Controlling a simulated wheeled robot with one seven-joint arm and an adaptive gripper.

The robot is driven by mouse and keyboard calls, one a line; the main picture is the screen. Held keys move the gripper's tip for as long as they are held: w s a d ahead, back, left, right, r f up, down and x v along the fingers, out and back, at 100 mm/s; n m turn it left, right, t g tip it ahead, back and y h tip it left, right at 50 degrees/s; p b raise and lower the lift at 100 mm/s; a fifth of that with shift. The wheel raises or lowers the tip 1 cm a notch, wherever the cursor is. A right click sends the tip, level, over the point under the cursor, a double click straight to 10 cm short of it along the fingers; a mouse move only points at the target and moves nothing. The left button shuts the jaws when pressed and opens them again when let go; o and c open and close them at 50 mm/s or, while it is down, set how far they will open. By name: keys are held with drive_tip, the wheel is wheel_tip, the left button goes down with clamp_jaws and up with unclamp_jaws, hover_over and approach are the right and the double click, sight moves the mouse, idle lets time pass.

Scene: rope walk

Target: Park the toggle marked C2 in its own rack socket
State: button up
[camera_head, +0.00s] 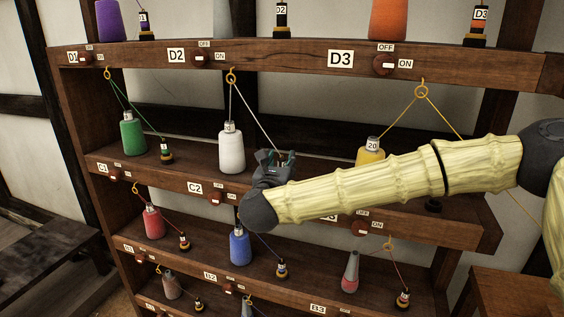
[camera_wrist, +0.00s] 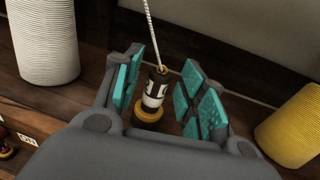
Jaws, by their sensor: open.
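My gripper (camera_head: 275,159) is over the middle shelf, between the white spool (camera_head: 231,152) and the yellow spool (camera_head: 370,151). In the wrist view my gripper (camera_wrist: 163,68) is open, with teal-padded fingers on either side of a black toggle (camera_wrist: 154,86). The toggle has a white band with only partly readable marks and a brass-coloured ring at its base. It stands on or close to the shelf, tied to a pale cord (camera_wrist: 151,25) running upward. My gripper hides this toggle in the head view. The C2 label (camera_head: 195,188) is on the shelf edge, left of my gripper.
A red C2 switch knob (camera_head: 216,199) sits on the shelf edge. The white spool (camera_wrist: 44,40) and yellow spool (camera_wrist: 291,125) flank my gripper. Cords hang from the hook (camera_head: 231,77) above. A blue spool (camera_head: 240,246) stands on the shelf below.

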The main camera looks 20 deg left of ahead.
drive_tip(key=s+d+b, duration=0.1)
drive_tip(key=s+b, duration=0.2)
drive_tip(key=s, duration=0.7)
drive_tip(key=shift+s+d, duration=0.15)
drive_tip(key=shift+d, duration=0.05)
drive_tip(key=shift+f, duration=0.1)
